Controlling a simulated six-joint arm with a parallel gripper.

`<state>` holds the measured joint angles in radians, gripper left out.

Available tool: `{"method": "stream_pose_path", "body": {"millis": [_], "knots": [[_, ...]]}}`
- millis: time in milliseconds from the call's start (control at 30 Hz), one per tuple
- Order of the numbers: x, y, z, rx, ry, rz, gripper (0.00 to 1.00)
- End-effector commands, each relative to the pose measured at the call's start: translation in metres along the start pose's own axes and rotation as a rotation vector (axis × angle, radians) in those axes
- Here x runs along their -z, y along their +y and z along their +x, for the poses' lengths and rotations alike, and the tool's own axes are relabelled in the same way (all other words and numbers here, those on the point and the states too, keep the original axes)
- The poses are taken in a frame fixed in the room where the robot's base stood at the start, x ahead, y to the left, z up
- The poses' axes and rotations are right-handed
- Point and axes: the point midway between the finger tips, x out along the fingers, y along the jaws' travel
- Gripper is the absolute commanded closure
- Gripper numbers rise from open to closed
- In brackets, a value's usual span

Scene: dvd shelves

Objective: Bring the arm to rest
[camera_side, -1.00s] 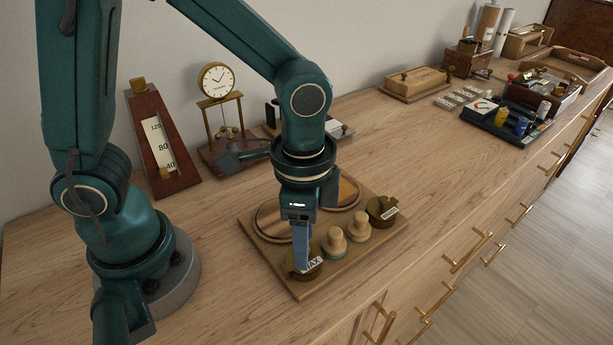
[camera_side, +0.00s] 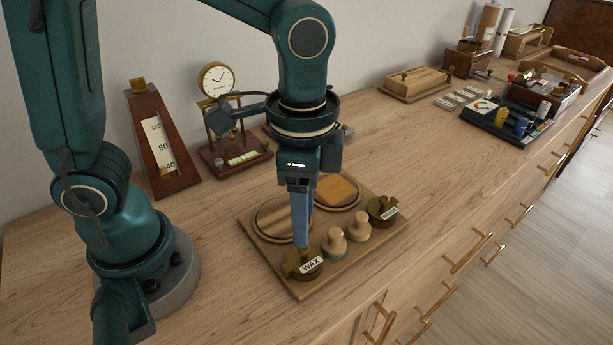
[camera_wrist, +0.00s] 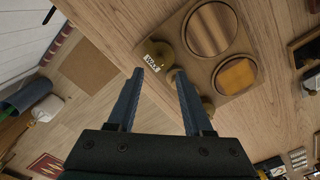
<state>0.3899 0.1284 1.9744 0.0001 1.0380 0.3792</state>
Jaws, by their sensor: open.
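My gripper (camera_side: 302,243) points straight down above the near left part of a wooden board in the side view. In the wrist view its two blue-grey fingers (camera_wrist: 160,75) are spread apart with nothing between them. The brass tin labelled WAX (camera_side: 302,264) stands on the board just below the fingertips. It also shows in the wrist view (camera_wrist: 161,54), beyond the fingers. Whether a fingertip touches the tin is hard to tell from the side.
The board (camera_side: 300,293) also bears two round wood samples, two wooden knobs (camera_side: 358,227) and a second brass tin (camera_side: 382,208). A metronome (camera_side: 160,145) and a clock stand (camera_side: 218,110) are behind. A dark tray (camera_side: 500,125) lies far right. Bare counter lies between.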

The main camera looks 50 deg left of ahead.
Motion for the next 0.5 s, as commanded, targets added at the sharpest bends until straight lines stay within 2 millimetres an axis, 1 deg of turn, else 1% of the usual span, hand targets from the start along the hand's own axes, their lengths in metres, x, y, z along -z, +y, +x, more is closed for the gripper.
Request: {"method": "stream_pose_path", "body": {"millis": [67,133,233,400,500], "knots": [[0.0,-0.004,-0.004,0.007,0.016,-0.016,0.49],[-0.001,-0.01,-0.013,0.021,0.05,-0.042,0.49],[-0.009,-0.02,-0.029,0.052,0.114,-0.1,0.49],[-0.036,-0.033,-0.054,0.119,0.243,-0.276,0.49],[-0.053,-0.037,-0.062,0.156,0.316,-0.395,0.49]]}}
